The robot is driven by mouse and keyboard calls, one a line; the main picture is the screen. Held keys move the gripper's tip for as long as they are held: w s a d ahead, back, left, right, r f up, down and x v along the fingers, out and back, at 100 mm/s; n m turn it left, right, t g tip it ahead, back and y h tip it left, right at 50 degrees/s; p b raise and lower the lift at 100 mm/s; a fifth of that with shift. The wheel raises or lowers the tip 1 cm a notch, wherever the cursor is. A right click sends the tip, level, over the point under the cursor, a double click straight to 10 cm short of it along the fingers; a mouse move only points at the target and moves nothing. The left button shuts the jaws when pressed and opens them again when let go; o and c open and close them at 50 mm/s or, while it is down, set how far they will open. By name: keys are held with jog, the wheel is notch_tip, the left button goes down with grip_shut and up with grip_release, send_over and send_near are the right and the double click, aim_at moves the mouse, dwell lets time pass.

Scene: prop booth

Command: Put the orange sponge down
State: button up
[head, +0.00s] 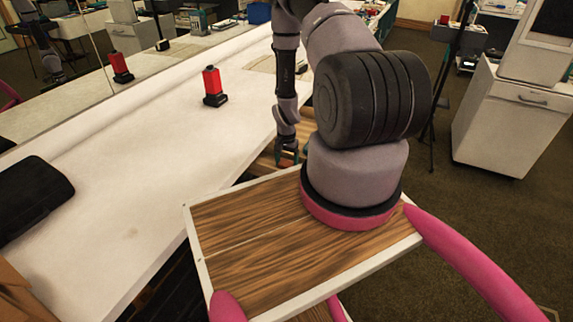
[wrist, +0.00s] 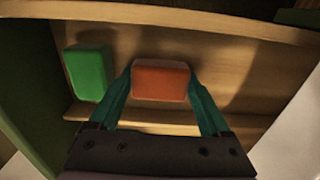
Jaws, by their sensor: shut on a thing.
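The orange sponge (wrist: 161,80) is between the two teal fingers of my gripper (wrist: 160,92) in the wrist view. The fingers are shut on its left and right sides. I cannot tell whether the sponge touches the wooden surface behind it. A green sponge (wrist: 88,74) is just left of my gripper, apart from the orange one. In the head view my gripper (head: 287,158) is low beside the white table's edge, small and partly hidden, so the held sponge is hard to make out there.
A wooden shelf unit (wrist: 230,45) surrounds the sponges, with a ledge (wrist: 250,121) along the near side and a dark green panel (wrist: 25,90) at left. Room shows right of the orange sponge. The white table (head: 140,190) holds a red-and-black device (head: 213,86) and a black case (head: 32,196).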

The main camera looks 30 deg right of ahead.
jog(key=o, duration=1.1)
jog(key=shift+o, duration=0.2)
notch_tip(320, 180, up, 12)
jog(key=shift+r, duration=0.2)
notch_tip(320, 180, up, 14)
jog(key=r+n+t, duration=0.1)
jog(key=t, duration=0.1)
send_over(286, 163)
jog(key=w+a, duration=0.3)
jog(key=s+a+r+n+t, duration=0.1)
jog(key=a+r, duration=0.1)
jog(key=r, duration=0.7)
jog(key=s+a+r+n+t, duration=0.1)
jog(key=s+a+r, duration=0.1)
jog(key=r, duration=0.7)
jog(key=s+a+r+n+t+y, duration=0.1)
jog(key=s+a+r, duration=0.2)
jog(key=s+r, duration=0.6)
jog(key=s+a+r+n+t+y, duration=0.1)
jog(key=s+a+r+n+t, duration=0.1)
jog(key=s+r, duration=0.8)
jog(key=shift+s+a, duration=0.55)
jog(key=shift+a, duration=0.15)
jog(key=shift+r, duration=0.1)
